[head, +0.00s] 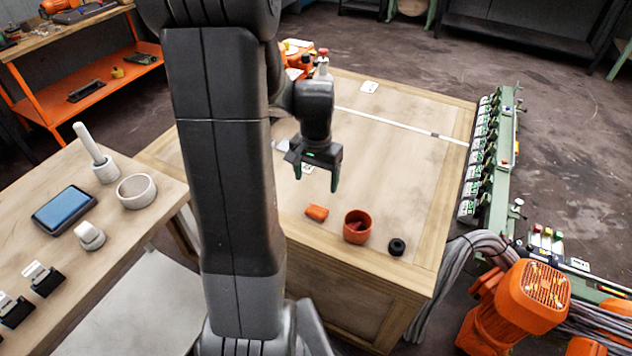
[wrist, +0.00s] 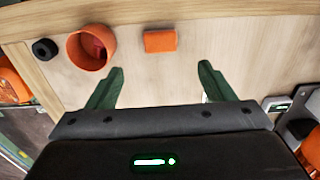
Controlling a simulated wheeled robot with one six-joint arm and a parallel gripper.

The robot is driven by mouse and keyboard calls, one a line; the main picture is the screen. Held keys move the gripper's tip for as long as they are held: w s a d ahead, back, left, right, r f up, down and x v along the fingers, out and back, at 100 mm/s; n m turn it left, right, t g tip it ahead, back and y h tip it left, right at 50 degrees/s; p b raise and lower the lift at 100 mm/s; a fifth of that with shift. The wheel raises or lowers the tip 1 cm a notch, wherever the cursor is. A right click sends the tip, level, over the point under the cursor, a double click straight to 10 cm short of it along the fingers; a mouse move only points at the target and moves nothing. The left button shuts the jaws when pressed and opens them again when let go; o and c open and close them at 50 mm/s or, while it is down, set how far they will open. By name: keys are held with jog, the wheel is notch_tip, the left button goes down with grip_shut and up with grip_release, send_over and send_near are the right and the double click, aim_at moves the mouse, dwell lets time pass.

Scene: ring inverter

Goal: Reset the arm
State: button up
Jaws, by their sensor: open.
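My gripper (head: 317,180) hangs over the wooden table (head: 400,130), pointing down, with its jaws apart and nothing between them. In the wrist view its two green fingers (wrist: 160,88) are spread over bare wood. A small orange block (head: 317,212) lies on the table near the gripper, apart from the fingers; it also shows in the wrist view (wrist: 160,40). An orange cup (head: 357,228) stands beside it with something dark red inside. A black ring (head: 397,246) lies near the table's front right corner.
A side table (head: 150,215) at the left holds a white ring, a peg on a base, a tablet and several small parts. An orange machine (head: 530,295) and cables stand at the lower right. A green rail (head: 500,150) runs along the right. The table's middle right is clear.

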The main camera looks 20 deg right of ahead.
aim_at(316, 211)
notch_tip(316, 211, down, 13)
jog(key=shift+r+b, duration=0.15)
jog(key=shift+b, duration=0.65)
jog(key=shift+r+p, duration=0.3)
jog(key=shift+r, duration=0.95)
